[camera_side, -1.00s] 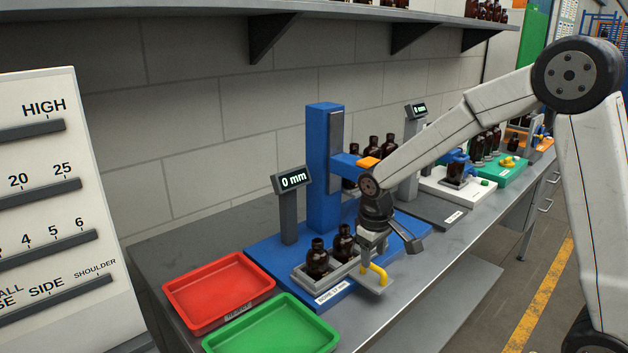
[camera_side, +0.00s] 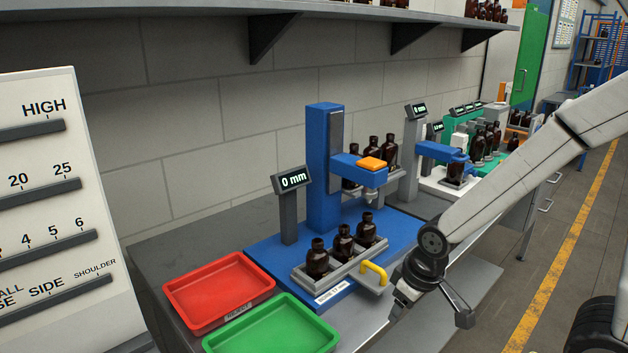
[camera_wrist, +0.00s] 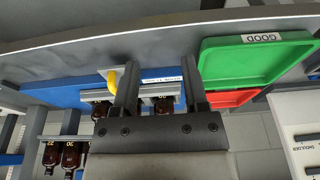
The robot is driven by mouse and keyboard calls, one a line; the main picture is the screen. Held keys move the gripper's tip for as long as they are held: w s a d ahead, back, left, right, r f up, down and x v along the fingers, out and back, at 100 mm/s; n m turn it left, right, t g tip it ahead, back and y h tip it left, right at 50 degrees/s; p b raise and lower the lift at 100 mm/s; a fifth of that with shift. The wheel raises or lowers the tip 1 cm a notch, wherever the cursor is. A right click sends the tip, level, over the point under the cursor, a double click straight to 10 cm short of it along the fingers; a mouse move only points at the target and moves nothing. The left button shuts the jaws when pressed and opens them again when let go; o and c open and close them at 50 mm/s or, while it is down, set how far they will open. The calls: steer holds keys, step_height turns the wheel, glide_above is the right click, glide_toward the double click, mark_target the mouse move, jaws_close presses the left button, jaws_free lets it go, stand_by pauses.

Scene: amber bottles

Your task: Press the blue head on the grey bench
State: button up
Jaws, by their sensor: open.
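Three amber bottles (camera_side: 317,262) stand in a grey tray (camera_side: 318,279) with a yellow handle (camera_side: 372,273), in front of the head. My gripper (camera_side: 435,308) is open and empty, at the bench's front edge, right of the tray and lower than the head. The wrist view shows both fingers (camera_wrist: 160,68) spread, with the yellow handle (camera_wrist: 111,82) near the left one.
A red tray (camera_side: 218,289) and a green tray (camera_side: 275,328) lie left of the station. A display post (camera_side: 290,181) reading 0 mm stands near the column. More stations with bottles (camera_side: 478,145) stand farther along the bench. Open floor (camera_side: 560,250) lies to the right.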

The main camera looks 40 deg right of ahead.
steer(key=shift+w+r, duration=0.15)
steer(key=shift+w, duration=0.05)
jaws_close()
steer(key=w+d+r+t, duration=0.2)
steer(key=w+d+r, duration=0.3)
steer(key=r, duration=0.4)
steer(key=w+d+r+t, duration=0.2)
steer(key=w+d+r, duration=0.4)
steer(key=d+r, duration=0.2)
steer(key=w+d+r+t, duration=0.2)
steer(key=w+d+r, duration=0.3)
steer(key=r, duration=0.7)
steer(key=shift+w+d, duration=0.3)
steer(key=shift+d, duration=0.65)
